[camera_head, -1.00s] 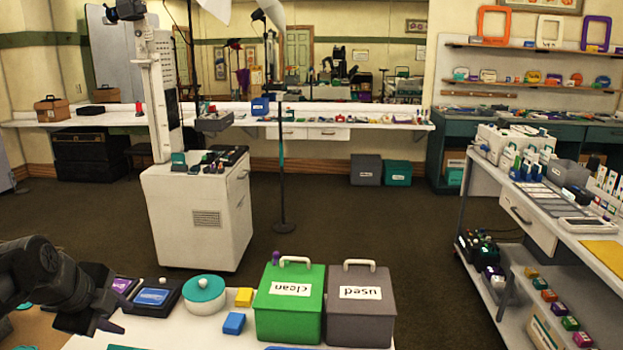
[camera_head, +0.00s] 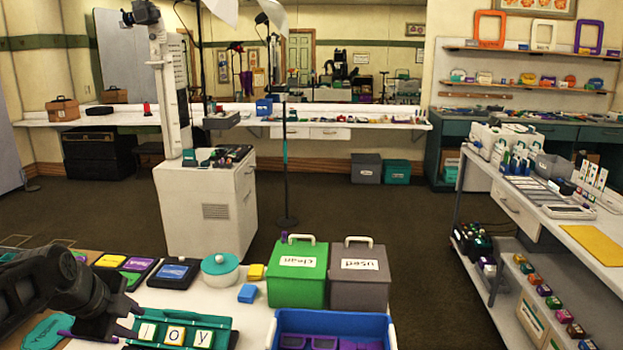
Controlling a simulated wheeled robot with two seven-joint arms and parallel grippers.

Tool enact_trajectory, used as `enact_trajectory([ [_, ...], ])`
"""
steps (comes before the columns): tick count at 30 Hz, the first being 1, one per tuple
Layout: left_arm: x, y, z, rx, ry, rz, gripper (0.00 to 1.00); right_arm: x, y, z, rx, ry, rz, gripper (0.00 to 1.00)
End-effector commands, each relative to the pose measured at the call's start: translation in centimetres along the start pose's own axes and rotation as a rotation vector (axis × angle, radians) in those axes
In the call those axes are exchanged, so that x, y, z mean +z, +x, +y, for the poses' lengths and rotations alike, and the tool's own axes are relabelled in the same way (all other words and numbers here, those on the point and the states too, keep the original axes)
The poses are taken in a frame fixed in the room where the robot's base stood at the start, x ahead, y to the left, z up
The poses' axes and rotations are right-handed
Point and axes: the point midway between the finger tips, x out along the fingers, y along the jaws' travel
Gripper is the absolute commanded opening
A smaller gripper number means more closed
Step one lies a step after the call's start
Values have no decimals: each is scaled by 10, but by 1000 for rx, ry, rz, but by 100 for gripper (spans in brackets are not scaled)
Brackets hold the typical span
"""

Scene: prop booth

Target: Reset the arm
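My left gripper (camera_head: 128,320) reaches in from the lower left, its dark fingers spread a little apart. Part of the tray is hidden behind the gripper. My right gripper is not in view.
The near white table holds a green "clean" box (camera_head: 298,284), a grey "used" box (camera_head: 358,287), a blue bin (camera_head: 385,324), a round teal-lidded pot (camera_head: 220,272) and a blue block (camera_head: 248,294). A white cabinet (camera_head: 205,215) stands beyond, with open floor around it.

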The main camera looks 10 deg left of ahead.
Motion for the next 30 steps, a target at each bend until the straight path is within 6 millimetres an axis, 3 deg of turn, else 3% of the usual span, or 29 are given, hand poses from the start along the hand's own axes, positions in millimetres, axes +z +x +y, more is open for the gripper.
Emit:
enact_trajectory([
  [11,-48,88,31,81,-217,46,32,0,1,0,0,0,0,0],
  [17,-95,156,78,164,-433,72,32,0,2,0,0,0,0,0],
  [20,-127,196,118,230,-588,80,32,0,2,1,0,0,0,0],
  [24,-177,243,196,343,-849,66,32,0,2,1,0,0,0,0],
  [27,-215,265,264,438,-1066,30,32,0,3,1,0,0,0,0],
  [30,-249,272,333,530,-1285,-31,32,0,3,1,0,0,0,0],
])
